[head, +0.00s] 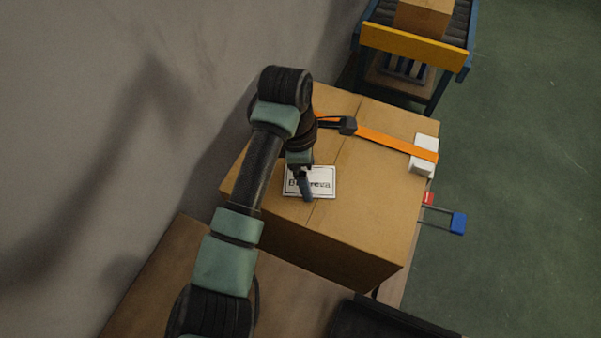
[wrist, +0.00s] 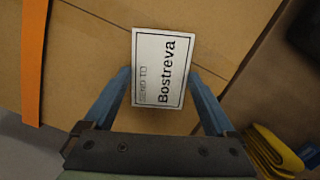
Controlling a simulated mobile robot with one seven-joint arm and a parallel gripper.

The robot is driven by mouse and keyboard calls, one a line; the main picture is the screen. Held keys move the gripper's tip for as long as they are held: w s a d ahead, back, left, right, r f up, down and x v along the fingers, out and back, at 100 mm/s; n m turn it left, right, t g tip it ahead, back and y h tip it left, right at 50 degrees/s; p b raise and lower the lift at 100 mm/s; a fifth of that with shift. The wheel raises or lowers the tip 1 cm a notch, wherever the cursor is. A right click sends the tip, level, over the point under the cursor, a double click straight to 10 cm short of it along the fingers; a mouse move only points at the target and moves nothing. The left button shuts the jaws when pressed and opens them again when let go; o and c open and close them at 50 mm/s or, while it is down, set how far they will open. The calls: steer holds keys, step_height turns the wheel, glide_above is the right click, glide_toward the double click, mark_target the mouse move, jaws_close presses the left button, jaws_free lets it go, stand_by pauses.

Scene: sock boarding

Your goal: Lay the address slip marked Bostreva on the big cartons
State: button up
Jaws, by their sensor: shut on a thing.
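The white address slip (head: 325,175) has a dark border and reads Bostreva in the wrist view (wrist: 158,68). My gripper (head: 305,198) is shut on the slip, with a blue finger at each side of it in the wrist view (wrist: 160,75). The slip lies flat over the top of a big brown carton (head: 375,205), near its front left part and across the middle seam. I cannot tell whether it touches the cardboard. In the head view, a finger covers part of the lettering.
An orange strap (head: 385,144) with a black buckle (head: 338,124) and a white corner piece (head: 423,155) crosses the carton. A conveyor (head: 413,48) bearing another carton (head: 423,18) stands behind. A wall is left. Something yellow (wrist: 272,150) lies beside the carton. Red and blue handles (head: 458,223) stick out at right.

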stand_by(0.3)
steer(key=o, duration=1)
steer(key=shift+c, duration=0.2)
step_height(320, 180, up, 13)
steer(key=a, duration=0.1)
steer(key=shift+a, duration=0.4)
steer(key=shift+f, duration=0.1)
